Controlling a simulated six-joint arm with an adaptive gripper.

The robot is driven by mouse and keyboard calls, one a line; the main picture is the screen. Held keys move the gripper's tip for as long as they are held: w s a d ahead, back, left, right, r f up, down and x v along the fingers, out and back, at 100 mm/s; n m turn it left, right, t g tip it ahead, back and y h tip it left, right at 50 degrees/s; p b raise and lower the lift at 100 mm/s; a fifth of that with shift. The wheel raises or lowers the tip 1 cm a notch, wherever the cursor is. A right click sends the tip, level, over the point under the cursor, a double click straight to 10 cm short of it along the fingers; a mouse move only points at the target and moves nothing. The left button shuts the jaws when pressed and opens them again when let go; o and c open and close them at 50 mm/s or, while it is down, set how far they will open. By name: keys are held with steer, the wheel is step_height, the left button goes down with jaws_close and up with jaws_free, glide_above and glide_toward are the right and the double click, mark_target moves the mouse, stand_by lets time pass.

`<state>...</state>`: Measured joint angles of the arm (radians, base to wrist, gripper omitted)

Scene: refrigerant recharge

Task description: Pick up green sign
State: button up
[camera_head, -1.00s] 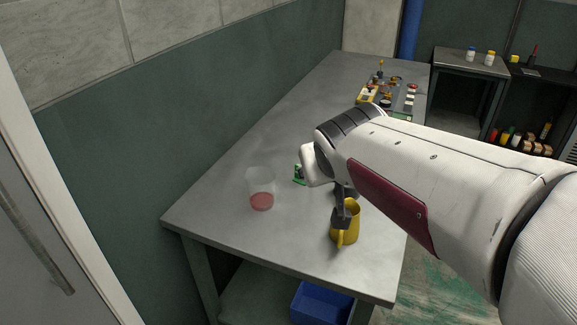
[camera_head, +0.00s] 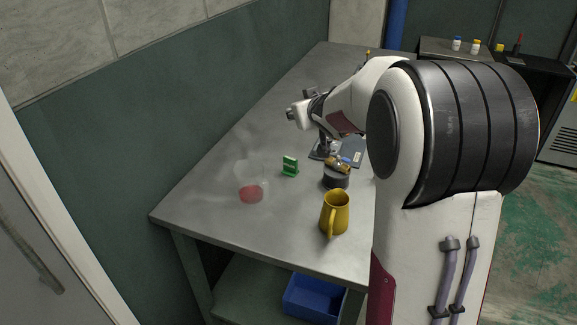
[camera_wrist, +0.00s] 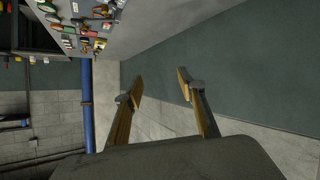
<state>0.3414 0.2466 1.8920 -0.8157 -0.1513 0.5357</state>
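The green sign (camera_head: 290,165) stands upright on the grey table in the head view, behind and to the right of the clear beaker. It is small, and nothing is touching it. My gripper shows in the wrist view (camera_wrist: 160,80) with its two fingers spread apart and nothing between them. It faces the green wall and the blue pipe, with part of the table at the upper left. The sign cannot be made out in the wrist view. In the head view my wrist is beyond the sign, and the fingers are hard to make out.
A clear beaker with red liquid (camera_head: 250,182) stands left of the sign. A yellow mug (camera_head: 335,212) is at the front right. A dark round item with a brass part (camera_head: 337,176) stands behind the mug. A blue bin (camera_head: 315,299) is below the table. The table's left front is bare.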

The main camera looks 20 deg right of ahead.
steer(key=w+d+f+n+t+y, duration=0.1)
steer(key=w+d+f+y, duration=0.2)
steer(key=w+f, duration=0.45)
steer(key=n+y, duration=0.1)
steer(key=y, duration=0.1)
glide_above(291, 158)
steer(key=s+d, duration=0.1)
steer(key=s, duration=0.3)
step_height(291, 158, down, 8)
steer(key=shift+f+y, duration=0.4)
steer(key=shift+f, duration=0.05)
steer(key=shift+f, duration=1.7)
steer(key=shift+f, duration=0.15)
steer(key=shift+f, duration=0.6)
steer(key=shift+w+a+f, duration=0.1)
steer(key=shift+w+f, duration=0.15)
steer(key=shift+f, duration=0.35)
steer(key=shift+w+a+f, duration=0.1)
steer(key=shift+w+f, duration=0.1)
steer(key=shift+f, duration=0.4)
steer(key=shift+x, duration=1.1)
